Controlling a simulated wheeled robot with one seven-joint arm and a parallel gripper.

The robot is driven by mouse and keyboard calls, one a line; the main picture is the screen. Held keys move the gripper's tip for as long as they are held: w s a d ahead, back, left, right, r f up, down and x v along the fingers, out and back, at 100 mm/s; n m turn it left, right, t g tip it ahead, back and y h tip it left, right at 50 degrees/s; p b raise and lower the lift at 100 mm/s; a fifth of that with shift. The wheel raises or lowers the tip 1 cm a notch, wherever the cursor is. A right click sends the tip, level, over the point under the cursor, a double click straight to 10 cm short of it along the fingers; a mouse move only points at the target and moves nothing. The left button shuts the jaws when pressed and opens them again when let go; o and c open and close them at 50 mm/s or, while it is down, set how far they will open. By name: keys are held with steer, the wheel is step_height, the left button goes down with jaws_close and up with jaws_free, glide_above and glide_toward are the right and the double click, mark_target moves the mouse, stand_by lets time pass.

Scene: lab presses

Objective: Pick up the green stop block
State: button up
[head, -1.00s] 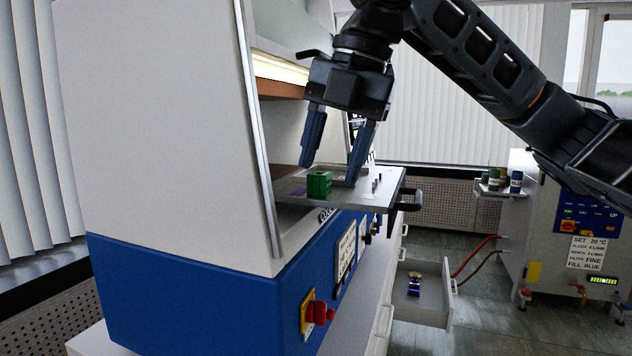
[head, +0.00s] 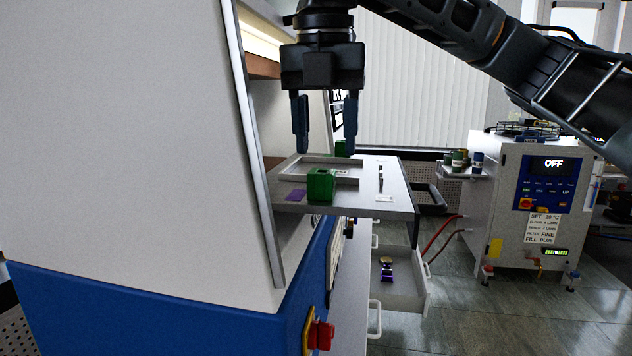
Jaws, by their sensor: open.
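A green block (head: 321,185) with a dark recess on top sits at the near edge of a grey platform (head: 360,203) that juts from the white and blue machine. I cannot tell from markings which is the stop block. My gripper (head: 326,151) points down with its blue fingers apart and nothing between them. It hangs above the platform, over and a little behind the near block, apart from it.
The machine's tall white side (head: 130,130) stands close on the left. A purple patch (head: 296,195) lies beside the near block. A black handle (head: 430,199) sticks out at the platform's right. Below is an open drawer (head: 405,290) holding a small purple and gold object (head: 386,268).

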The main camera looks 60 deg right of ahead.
mark_target(327, 173)
steer(key=shift+d+f, duration=0.15)
steer(key=shift+f, duration=2.6)
steer(key=shift+c, duration=0.5)
steer(key=c, duration=0.8)
